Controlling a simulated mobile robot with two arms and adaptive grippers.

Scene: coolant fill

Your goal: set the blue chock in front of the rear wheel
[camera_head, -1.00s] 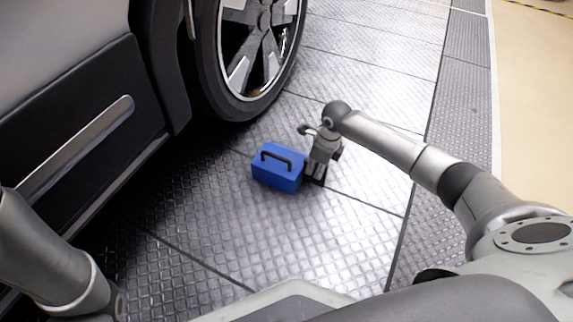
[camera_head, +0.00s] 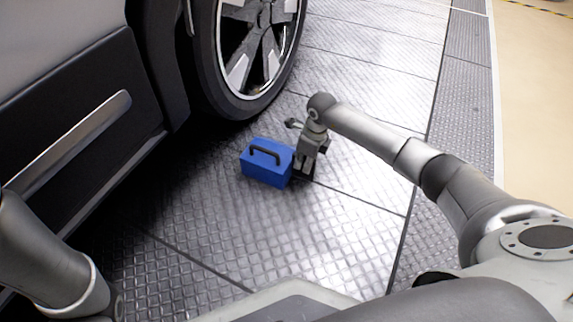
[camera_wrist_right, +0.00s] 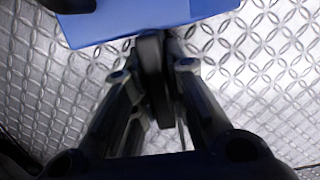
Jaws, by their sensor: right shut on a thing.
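The blue chock (camera_head: 265,172), a box shape with a black handle on top, is at the middle of the head view, below and a little right of the tyre. The rear wheel (camera_head: 236,103) has a black tyre and a silver-spoked rim; a gap of floor shows between it and the chock. My right gripper (camera_head: 304,166) is at the chock's right side. In the right wrist view, its fingers (camera_wrist_right: 153,70) are shut on a dark bar at the edge of the blue chock (camera_wrist_right: 150,18). I cannot tell whether the chock touches the floor. My left gripper is out of view.
The car's dark side panel (camera_head: 80,150) with a silver strip fills the left. The diamond-plate floor (camera_head: 330,240) is clear in front of and right of the chock. A darker strip (camera_head: 462,95) and a beige floor (camera_head: 535,110) lie further right.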

